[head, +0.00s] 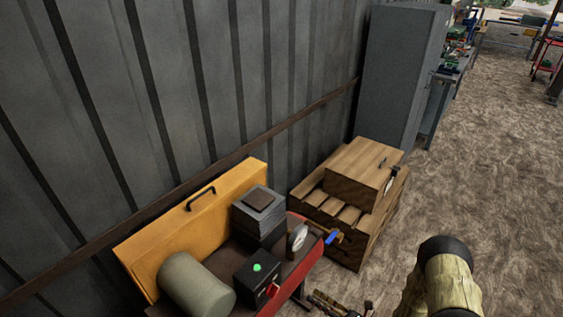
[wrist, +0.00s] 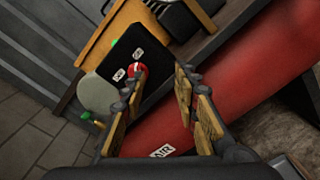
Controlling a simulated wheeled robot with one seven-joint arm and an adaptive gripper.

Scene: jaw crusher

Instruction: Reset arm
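My gripper (wrist: 154,86) shows in the wrist view with its two yellowish, worn finger pads apart and nothing between them. Beyond the fingertips are a black control box (wrist: 133,50) with a red knob (wrist: 138,70) and a red tank (wrist: 250,70) with a white "AIR" label. I cannot tell whether the fingers touch the tank. In the head view, part of my gripper (head: 338,304) shows at the bottom edge, right of the machine. A yellowish link of my arm with dark joints is at the lower right.
The black box (head: 257,278) has a lit green button. A gauge (head: 298,237), a blue-handled valve (head: 331,238), a beige cylinder (head: 196,284) and a yellow panel (head: 190,218) are around it. Wooden crates (head: 350,215) and a grey cabinet (head: 400,75) stand behind.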

